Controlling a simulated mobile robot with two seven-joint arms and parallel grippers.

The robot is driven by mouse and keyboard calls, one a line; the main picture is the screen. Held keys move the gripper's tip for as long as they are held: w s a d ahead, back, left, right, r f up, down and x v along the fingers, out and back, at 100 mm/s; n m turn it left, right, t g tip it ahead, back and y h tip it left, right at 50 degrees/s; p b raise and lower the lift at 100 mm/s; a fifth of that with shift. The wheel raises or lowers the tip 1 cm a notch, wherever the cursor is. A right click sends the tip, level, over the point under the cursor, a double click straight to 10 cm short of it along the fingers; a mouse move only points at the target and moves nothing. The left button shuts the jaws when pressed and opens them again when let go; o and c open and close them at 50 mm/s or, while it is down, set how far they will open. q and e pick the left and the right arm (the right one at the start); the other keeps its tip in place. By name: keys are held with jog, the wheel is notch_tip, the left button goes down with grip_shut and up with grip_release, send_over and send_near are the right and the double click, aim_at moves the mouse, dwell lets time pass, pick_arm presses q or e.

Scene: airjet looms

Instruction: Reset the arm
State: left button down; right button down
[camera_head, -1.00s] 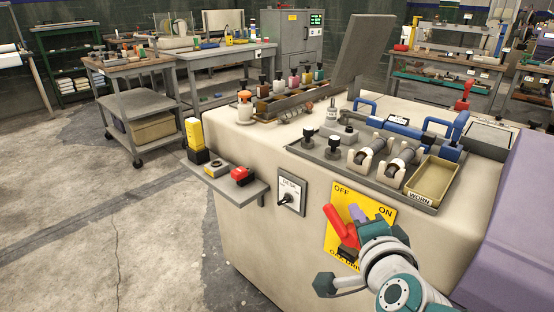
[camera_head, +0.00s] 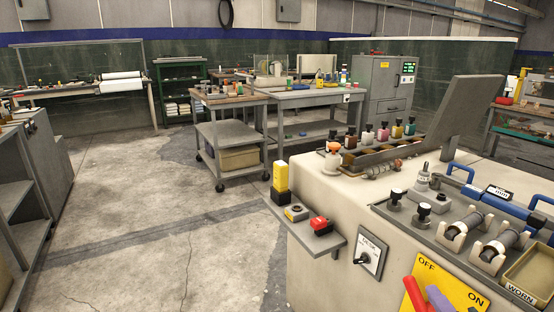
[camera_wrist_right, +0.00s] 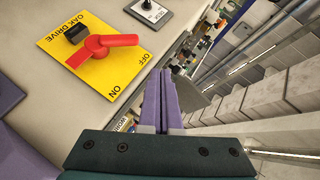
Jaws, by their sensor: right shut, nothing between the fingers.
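The red rotary handle (camera_head: 415,294) is on a yellow OFF/ON plate (camera_head: 459,290) on the front of the cream machine. In the right wrist view, the handle (camera_wrist_right: 108,43) lies across the plate (camera_wrist_right: 62,50), with one end beside the OFF label. My right gripper shows as purple fingers (camera_head: 438,299) at the bottom edge of the head view. In the right wrist view, its fingers (camera_wrist_right: 160,78) are together and empty, apart from the handle. The lower plate and most of my right arm are cut off in the head view. My left gripper is not in view.
A side shelf (camera_head: 309,234) juts from the machine with a yellow-black block and a red button box. A dial plate (camera_head: 370,254) sits beside the OFF/ON plate. A cart (camera_head: 227,136) and workbenches stand behind. The floor (camera_head: 150,230) at left is open.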

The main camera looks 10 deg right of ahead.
jog(key=s+a+r+n+g+y+p, duration=0.2)
jog(key=s+a+r+n+g+p, duration=0.25)
jog(key=s+n, duration=0.55)
jog(key=s+a+r+n+g+y+p, duration=0.15)
jog(key=s+a+r+n+g, duration=0.3)
jog(key=s+r+n, duration=0.5)
notch_tip(320, 180, up, 36)
jog(key=s+m+p, duration=0.1)
jog(key=s+p, duration=0.1)
jog(key=p, duration=3.5)
jog(key=shift+s+d+f+g+y, duration=0.25)
jog(key=shift+s+d+g+y, duration=0.1)
jog(key=shift+d+g, duration=0.1)
